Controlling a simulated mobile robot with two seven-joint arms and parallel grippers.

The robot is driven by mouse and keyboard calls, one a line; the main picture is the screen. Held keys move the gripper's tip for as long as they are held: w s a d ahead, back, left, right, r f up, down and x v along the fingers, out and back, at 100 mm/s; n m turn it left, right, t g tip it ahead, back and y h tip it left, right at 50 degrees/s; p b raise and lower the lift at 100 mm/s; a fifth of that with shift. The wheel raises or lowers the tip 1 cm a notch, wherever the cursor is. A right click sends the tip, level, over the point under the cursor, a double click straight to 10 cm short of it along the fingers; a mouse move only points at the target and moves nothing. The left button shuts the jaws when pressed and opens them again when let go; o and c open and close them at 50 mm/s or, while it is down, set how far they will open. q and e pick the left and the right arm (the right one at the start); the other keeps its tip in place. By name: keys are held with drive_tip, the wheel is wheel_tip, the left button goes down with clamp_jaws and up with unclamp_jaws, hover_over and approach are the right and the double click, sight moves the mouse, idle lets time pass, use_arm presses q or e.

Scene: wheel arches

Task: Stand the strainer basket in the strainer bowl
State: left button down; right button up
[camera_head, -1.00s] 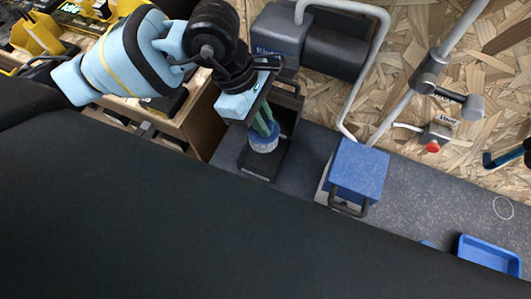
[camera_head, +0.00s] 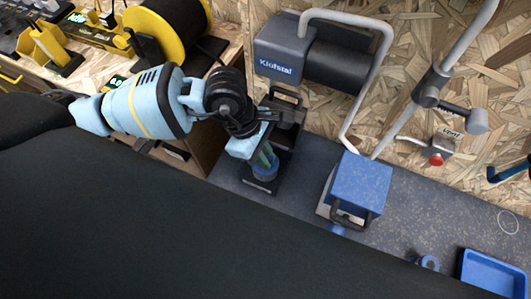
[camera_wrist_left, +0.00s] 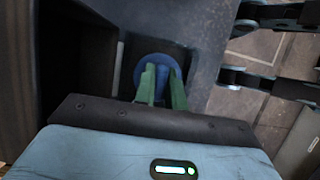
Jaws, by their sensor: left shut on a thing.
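My left gripper (camera_head: 266,157) points down, its green fingers shut on a round blue piece (camera_head: 264,171), which I take to be the strainer basket. In the left wrist view the fingers (camera_wrist_left: 161,88) cover part of this blue disc (camera_wrist_left: 157,65). The piece is at a black, box-like base (camera_head: 262,186) on the grey bench, to the left of the blue block. I cannot make out the strainer bowl clearly. I cannot tell whether the piece's underside is inside something or just above it. My right gripper is not in view.
A blue block with a dark handle (camera_head: 360,183) stands to the right. A grey machine (camera_head: 280,50) and a bent pipe (camera_head: 372,90) are behind. A small blue ring (camera_head: 428,262) and a blue tray (camera_head: 490,272) are at the right.

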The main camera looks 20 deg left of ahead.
use_arm(q)
drive_tip(key=shift+f, duration=0.15)
drive_tip(key=c, duration=1.5)
unclamp_jaws()
drive_tip(key=shift+o, duration=0.2)
drive_tip(key=v, duration=1.2)
